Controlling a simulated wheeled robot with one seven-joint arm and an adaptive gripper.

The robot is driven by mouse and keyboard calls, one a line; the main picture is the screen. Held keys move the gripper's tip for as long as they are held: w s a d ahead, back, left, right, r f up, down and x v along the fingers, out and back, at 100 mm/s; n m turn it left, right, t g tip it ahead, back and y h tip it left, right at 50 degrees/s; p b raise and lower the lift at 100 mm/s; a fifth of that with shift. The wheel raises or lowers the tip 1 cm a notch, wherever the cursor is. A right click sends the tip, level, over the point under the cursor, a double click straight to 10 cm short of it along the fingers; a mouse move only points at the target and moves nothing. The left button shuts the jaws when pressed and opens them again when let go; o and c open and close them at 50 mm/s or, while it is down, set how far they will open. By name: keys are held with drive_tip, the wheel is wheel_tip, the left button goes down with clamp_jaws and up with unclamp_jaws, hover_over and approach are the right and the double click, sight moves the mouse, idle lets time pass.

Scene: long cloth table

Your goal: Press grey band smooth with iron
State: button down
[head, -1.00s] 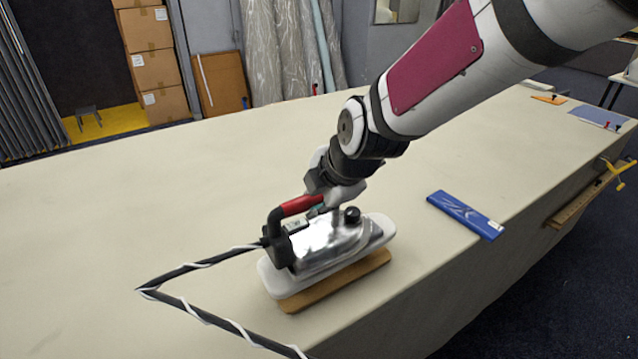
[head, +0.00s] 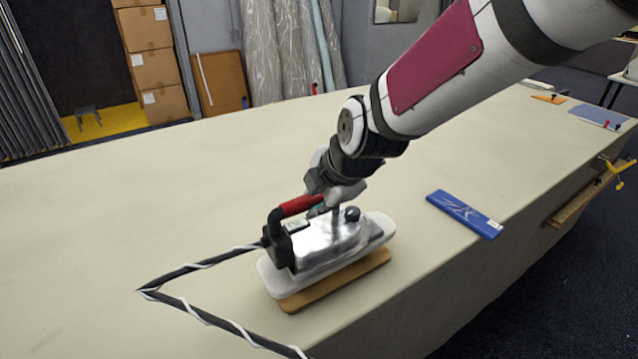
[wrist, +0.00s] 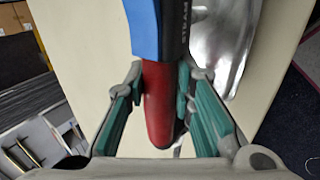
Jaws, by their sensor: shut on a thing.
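The iron (head: 325,243) has a shiny metal body, a black rear and a red handle (head: 298,205). It rests on or just above a narrow white padded board with a wooden base (head: 340,282); I cannot tell whether its sole touches the pad. My gripper (head: 328,200) is shut on the iron's handle from above. In the wrist view, the red handle (wrist: 160,105) lies between my green-padded fingers (wrist: 165,110). I cannot make out the grey band; the iron hides much of the pad.
A black-and-white cord (head: 195,312) runs from the iron's rear to the front edge. A blue flat box (head: 465,214) lies right of the board, near the table edge. The cloth table (head: 150,225) is clear to the left and behind. A wooden clamp piece (head: 575,205) hangs at the right edge.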

drive_tip(key=shift+r+p, duration=2.4)
drive_tip(key=shift+r, duration=1.2)
wheel_tip(320, 180, up, 6)
drive_tip(key=p, duration=0.3)
